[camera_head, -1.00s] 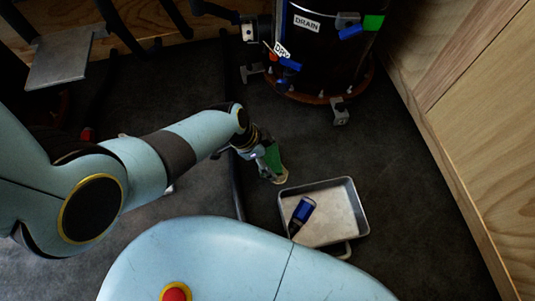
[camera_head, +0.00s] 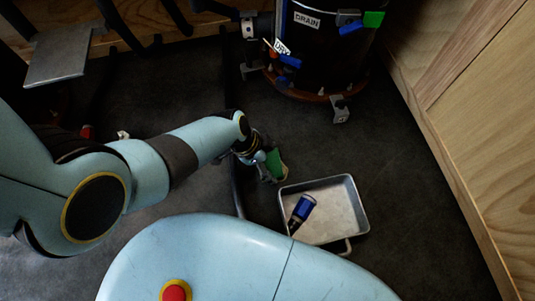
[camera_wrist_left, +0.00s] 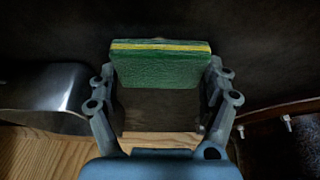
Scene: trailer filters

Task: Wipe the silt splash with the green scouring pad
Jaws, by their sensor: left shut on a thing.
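My left gripper (camera_head: 268,168) is shut on the green scouring pad (camera_head: 275,163), just left of the metal tray in the head view. In the left wrist view the pad (camera_wrist_left: 160,68) sits between the two fingers of my left gripper (camera_wrist_left: 160,88), with a yellow stripe along its edge. A small tan edge shows at the pad's lower right in the head view. I cannot tell whether it is the silt splash or part of the pad. No clear splash shows elsewhere. My right gripper is not in view.
A metal tray (camera_head: 362,210) holds a blue-and-black object (camera_head: 302,210). A dark tank (camera_head: 315,60) with a "DRAIN" label stands behind on the dark floor. A wooden wall (camera_head: 480,120) bounds the right. Floor between tank and tray is clear.

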